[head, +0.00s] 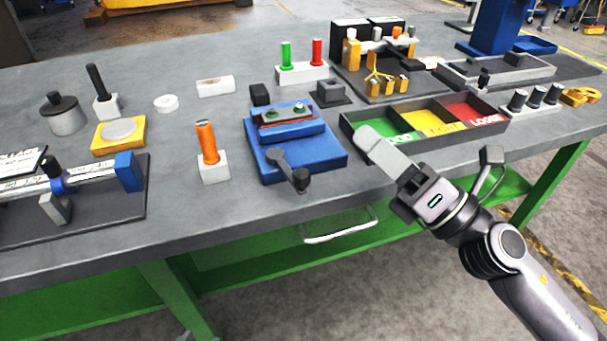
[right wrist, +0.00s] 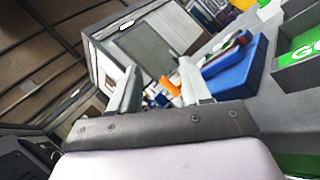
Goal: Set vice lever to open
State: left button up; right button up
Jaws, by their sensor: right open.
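The blue vice (head: 300,155) sits near the front edge of the grey workbench, at the middle of the head view. Its dark lever (head: 288,170) is at its front, slanting down to the right to a knob end. My right gripper (head: 376,146) is to the right of the vice, above the bench near the front of the three-part tray, apart from the lever. In the right wrist view its two fingers (right wrist: 158,82) are spread with nothing between them. The blue vice shows there at the right (right wrist: 232,78); I cannot make out its lever. My left gripper is not in view.
A tray (head: 425,142) with green, yellow and red compartments lies behind my right gripper. A white block with an orange handle (head: 207,145) stands left of the vice. A black block (head: 331,93) is behind it. The bench front between vice and gripper looks clear.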

aim_at(302, 173)
jog(key=shift+s+a+f+n+g+p, duration=0.1)
jog(key=shift+a+f+n+g+p, duration=0.5)
jog(key=shift+a+n+g, duration=1.3)
jog(key=shift+w+a+f+n+g+p, duration=0.15)
jog(key=shift+a+f+n+g, duration=1)
jog(key=shift+n, duration=1.2)
jog(key=shift+s+a+f+n+g+p, duration=0.15)
jog(key=shift+a+f+n+g+p, duration=0.35)
jog(key=shift+a+n+g, duration=1.45)
jog(key=shift+d+f+t, duration=0.1)
jog(key=shift+t, duration=0.2)
grip_shut()
